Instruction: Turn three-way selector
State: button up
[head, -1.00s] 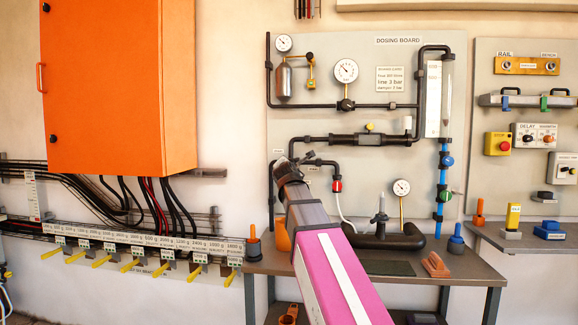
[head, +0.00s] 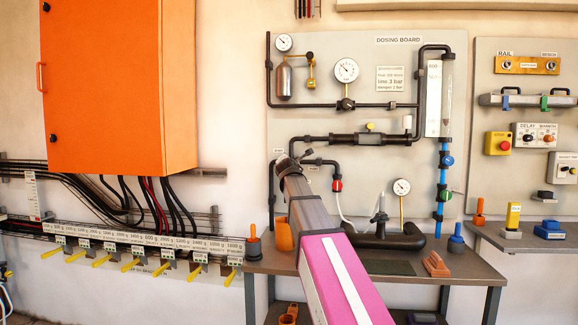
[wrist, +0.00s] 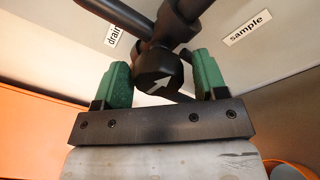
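The three-way selector is a round black knob (wrist: 158,78) with a white arrow, close up in the wrist view. The arrow points up and right in that picture, toward the side of the "sample" label (wrist: 246,27). The "drain" label (wrist: 114,35) is at upper left. My gripper (wrist: 162,82) is open, with its green fingers on either side of the knob. A gap shows at the right finger; whether the left finger touches is unclear. In the head view my gripper (head: 283,163) is at the board's lower left pipes, and my arm hides the knob.
Black pipes run close around the knob on the dosing board (head: 398,75). Below is a bench (head: 270,262) with an orange cup (head: 284,236) close under my arm. A large orange cabinet (head: 110,90) is at left.

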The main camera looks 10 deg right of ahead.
jog(key=c, duration=0.7)
jog(key=m, duration=0.4)
jog(key=shift+m+t, duration=0.3)
jog(key=shift+m, duration=0.1)
jog(key=m, duration=0.4)
jog(key=shift+a+r+m+h, duration=0.1)
jog(key=shift+m+h, duration=0.3)
jog(key=m, duration=0.5)
jog(key=shift+t+h, duration=0.3)
jog(key=shift+h, duration=0.1)
jog(key=shift+r+m+h, duration=0.1)
jog(key=shift+m+h, duration=0.4)
jog(key=shift+m, duration=1.7)
